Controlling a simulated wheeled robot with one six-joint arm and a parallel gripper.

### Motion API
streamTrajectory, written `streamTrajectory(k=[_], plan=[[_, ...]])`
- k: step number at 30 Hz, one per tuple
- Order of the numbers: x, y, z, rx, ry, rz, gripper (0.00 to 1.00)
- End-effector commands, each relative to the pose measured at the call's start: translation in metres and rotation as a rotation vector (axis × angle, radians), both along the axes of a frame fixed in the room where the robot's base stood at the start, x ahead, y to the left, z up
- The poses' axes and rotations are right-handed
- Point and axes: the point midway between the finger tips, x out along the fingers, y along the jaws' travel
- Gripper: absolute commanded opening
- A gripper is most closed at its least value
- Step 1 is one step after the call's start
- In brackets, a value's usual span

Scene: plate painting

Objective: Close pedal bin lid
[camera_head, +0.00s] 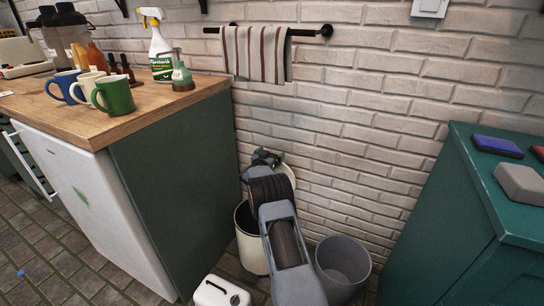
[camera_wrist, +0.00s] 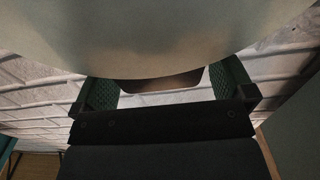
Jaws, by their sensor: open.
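The pedal bin (camera_head: 246,248) is a cream cylinder on the floor between the counter and the wall, partly hidden by my arm. Its pale round lid (camera_head: 290,172) stands raised behind my gripper, near the brick wall. My gripper (camera_head: 268,157) is open above the bin, close to the lid. In the wrist view a large pale curved surface (camera_wrist: 160,35), which looks like the lid, fills the top. There the two green-padded fingers of my gripper (camera_wrist: 168,88) stand apart near its lower edge. I cannot tell whether they touch it.
A grey open bucket (camera_head: 343,262) stands right of my arm, and a white canister (camera_head: 221,292) stands at the front. The counter (camera_head: 150,105) with mugs and bottles is on the left. A teal cabinet (camera_head: 440,235) is on the right. A striped towel (camera_head: 255,53) hangs on the wall.

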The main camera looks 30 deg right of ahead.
Motion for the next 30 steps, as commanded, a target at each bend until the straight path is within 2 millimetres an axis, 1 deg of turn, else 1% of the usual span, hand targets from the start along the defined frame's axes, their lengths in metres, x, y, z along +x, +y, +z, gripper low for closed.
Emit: streamTrajectory(k=[6,16,17,30], plan=[[0.0052,-0.0099,-0.0002,-0.001,-0.001,0.0,1.0],[0.0061,-0.0111,0.0002,-0.001,0.001,0.001,1.0],[0.0061,-0.0111,0.0002,-0.001,0.001,0.001,0.98],[0.0061,-0.0107,-0.0003,0.0,0.001,0.001,0.56]])
